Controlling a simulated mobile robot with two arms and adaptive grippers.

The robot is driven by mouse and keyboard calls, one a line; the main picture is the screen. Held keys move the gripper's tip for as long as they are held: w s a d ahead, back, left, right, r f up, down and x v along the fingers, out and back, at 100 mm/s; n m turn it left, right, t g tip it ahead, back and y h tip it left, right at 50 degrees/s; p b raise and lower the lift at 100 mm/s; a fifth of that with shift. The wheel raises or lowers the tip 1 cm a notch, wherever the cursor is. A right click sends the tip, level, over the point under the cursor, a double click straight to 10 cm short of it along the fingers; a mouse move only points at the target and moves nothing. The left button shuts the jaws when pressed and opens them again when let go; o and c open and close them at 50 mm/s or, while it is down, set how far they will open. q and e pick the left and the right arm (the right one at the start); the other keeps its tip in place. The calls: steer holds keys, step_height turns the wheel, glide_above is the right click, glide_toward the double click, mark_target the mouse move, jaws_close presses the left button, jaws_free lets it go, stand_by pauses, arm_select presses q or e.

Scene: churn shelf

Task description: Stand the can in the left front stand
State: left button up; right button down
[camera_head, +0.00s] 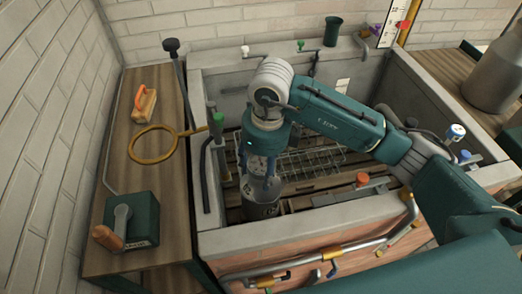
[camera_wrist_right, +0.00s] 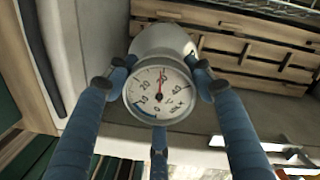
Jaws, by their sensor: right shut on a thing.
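The can (camera_head: 261,208) looks like a dark metal cylinder in the head view, low inside the stone trough near its front left corner. My right gripper (camera_head: 262,172) reaches down from above and its fingers are shut around the can's top. In the right wrist view, a round white dial with a red needle (camera_wrist_right: 160,92) sits between the blue fingertips of my right gripper (camera_wrist_right: 160,86), with a pale metal surface (camera_wrist_right: 163,40) behind it. I cannot make out the left front stand or whether the can touches anything below. My left gripper is not in view.
The trough's stone front rim (camera_head: 300,230) is close to the can. A wire rack (camera_head: 305,160) and wooden slats lie inside the trough. Pipes with valves run along its front. A wooden bench (camera_head: 155,190) on the left holds a brush (camera_head: 146,103) and a green crank box (camera_head: 128,220).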

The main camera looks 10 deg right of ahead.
steer(key=shift+f+p, duration=0.45)
steer(key=shift+f, duration=2.7)
steer(key=shift+w+f, duration=0.1)
steer(key=shift+f, duration=0.4)
steer(key=c, duration=0.7)
jaws_free()
